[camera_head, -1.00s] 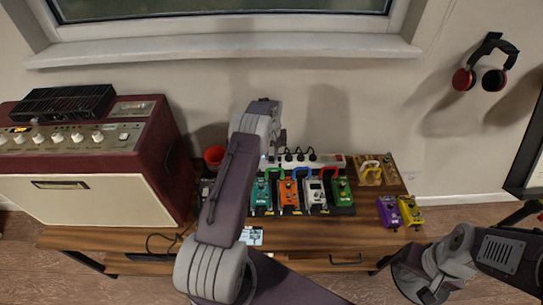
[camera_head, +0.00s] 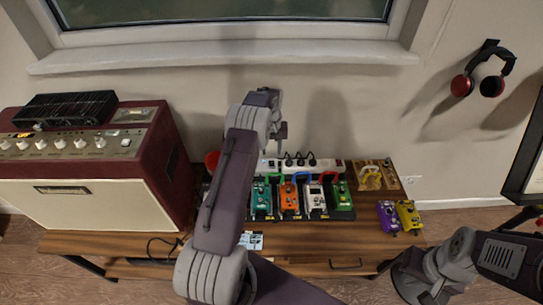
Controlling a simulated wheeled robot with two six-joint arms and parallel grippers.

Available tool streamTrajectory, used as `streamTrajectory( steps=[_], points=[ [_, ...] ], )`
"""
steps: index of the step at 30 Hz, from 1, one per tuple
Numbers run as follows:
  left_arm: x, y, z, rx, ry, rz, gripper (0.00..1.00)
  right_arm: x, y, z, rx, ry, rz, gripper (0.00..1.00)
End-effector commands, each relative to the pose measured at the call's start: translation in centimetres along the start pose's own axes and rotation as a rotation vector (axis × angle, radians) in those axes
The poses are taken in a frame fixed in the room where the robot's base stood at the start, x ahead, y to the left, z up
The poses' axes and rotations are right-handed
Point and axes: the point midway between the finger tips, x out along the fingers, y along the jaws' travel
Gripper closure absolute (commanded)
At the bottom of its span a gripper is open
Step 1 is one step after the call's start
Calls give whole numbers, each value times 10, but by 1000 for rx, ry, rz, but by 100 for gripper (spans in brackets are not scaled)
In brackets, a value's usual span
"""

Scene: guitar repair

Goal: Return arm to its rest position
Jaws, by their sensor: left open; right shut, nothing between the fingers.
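My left arm rises from the bottom centre and stands in front of the pedal table (camera_head: 310,236). Its far end is at the wall side, above the back of the pedalboard. My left gripper (camera_head: 281,138) shows only as a small grey part there, open, partly hidden behind the arm and holding nothing that I can see. My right arm (camera_head: 470,252) is folded low at the bottom right, in front of the table's right end. The fingers of its gripper cannot be made out.
A red amplifier (camera_head: 90,205) with a black box (camera_head: 65,103) stands left. Green, orange, white and green pedals, a power strip (camera_head: 325,165) and a wooden board (camera_head: 370,176) are on the table. Purple (camera_head: 387,217) and yellow pedals (camera_head: 408,216) sit right. Headphones (camera_head: 485,68) hang on the wall.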

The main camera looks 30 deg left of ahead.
Motion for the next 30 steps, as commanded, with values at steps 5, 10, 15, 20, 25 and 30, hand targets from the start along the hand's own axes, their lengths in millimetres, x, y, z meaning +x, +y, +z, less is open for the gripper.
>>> streamTrajectory(
  steps=[5,10,15,20,25,30],
  points=[
    [-21,0,0,0,0,0,58,-3,0,0,0,0,0,100],
    [-23,0,0,0,-1,0,58,-3,0,0,0,0,0,100],
    [-23,0,0,0,-1,0,58,-3,0,0,0,0,0,100],
    [-23,0,0,0,-1,0,58,-3,0,0,0,0,0,100],
    [-68,22,-9,36,54,16,58,-20,0,-2,0,0,0,100],
    [-169,59,10,116,114,44,58,-49,-1,-5,0,0,0,100]
  ],
)
